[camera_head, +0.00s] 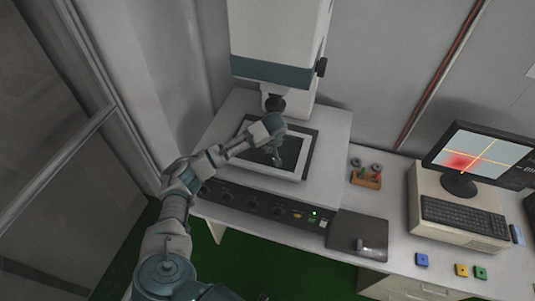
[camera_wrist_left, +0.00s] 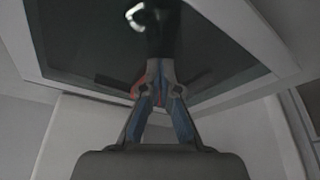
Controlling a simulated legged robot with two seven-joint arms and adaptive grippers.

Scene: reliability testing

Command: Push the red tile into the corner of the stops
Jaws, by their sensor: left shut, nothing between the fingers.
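My left gripper (camera_head: 277,160) reaches over the dark stage plate (camera_head: 290,152) under the big machine. Its fingers are shut with nothing between them, and they point down at the plate. In the wrist view the closed fingertips (camera_wrist_left: 161,66) are at the plate's dark surface. A small red patch, likely the red tile (camera_wrist_left: 137,87), shows just left of the fingertips, mostly hidden behind the fingers. I cannot tell whether they touch. The head view does not show the tile clearly. Dark thin strips near the plate's edge may be the stops, but I cannot make out their corner. My right gripper is not in view.
The machine's dark nozzle (camera_head: 274,103) hangs close behind my left wrist. A pale frame (camera_head: 306,160) borders the plate. To the right are a wooden holder (camera_head: 367,179), a dark pad (camera_head: 357,235), a monitor (camera_head: 478,158), a keyboard (camera_head: 465,217) and several coloured blocks.

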